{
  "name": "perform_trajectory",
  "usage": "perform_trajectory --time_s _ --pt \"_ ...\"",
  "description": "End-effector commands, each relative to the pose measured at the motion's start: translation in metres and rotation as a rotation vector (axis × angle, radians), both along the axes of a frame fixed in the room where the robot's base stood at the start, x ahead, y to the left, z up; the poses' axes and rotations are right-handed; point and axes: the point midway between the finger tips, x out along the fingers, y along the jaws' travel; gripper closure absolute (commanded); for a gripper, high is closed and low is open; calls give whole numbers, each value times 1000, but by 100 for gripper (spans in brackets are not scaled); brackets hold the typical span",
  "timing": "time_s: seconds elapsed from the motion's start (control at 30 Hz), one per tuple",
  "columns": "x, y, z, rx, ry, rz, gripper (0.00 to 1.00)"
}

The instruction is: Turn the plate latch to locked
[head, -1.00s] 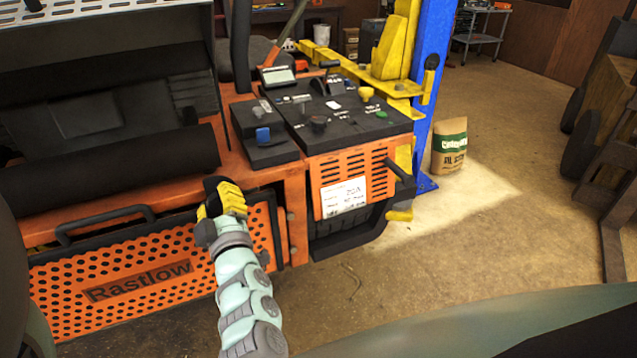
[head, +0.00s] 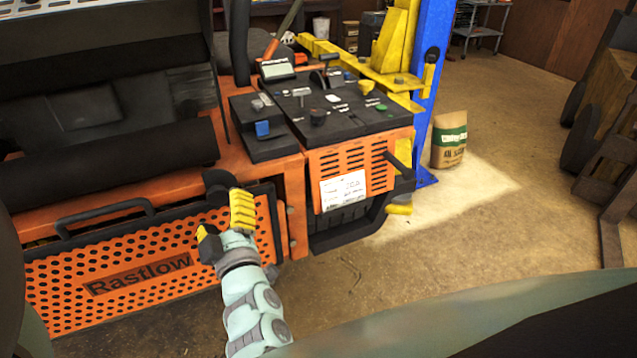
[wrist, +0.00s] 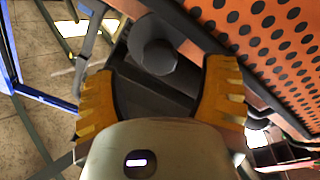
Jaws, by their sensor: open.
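The orange perforated plate (head: 115,268) marked "Rastlow" hangs on the front of the machine, and its dotted face also shows in the wrist view (wrist: 262,28). A black round-ended latch (head: 217,181) sits at the plate's upper right corner. In the wrist view the latch (wrist: 153,52) lies ahead of and between the fingers. My gripper (head: 223,225) is open in front of the plate's right part, just below the latch. In the wrist view its yellow fingers (wrist: 160,88) stand wide apart with a gap to the knob. I cannot tell whether they touch the latch's lower part.
A black handle bar (head: 105,215) runs along the plate's top. The control console (head: 330,110) and a black side handle (head: 385,210) stand to the right. A blue lift post (head: 432,80) and a bag (head: 450,140) are behind. Floor at the front right is clear.

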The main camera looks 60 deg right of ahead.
Motion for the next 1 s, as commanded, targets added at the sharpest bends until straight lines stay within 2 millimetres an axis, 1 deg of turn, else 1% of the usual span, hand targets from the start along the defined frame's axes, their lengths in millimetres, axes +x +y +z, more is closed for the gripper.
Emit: perform_trajectory --time_s 0.03,0.2,0.3,0.4,0.53,1.0 --pt "-12 5 -3 3 3 -8 28" --pt "-40 22 -7 2 4 -8 28" --pt "-52 30 -10 4 4 -8 28" --pt "-60 35 -10 1 1 -7 28" --pt "-64 38 -10 0 1 -6 28" --pt "-64 38 -10 1 0 -4 28"
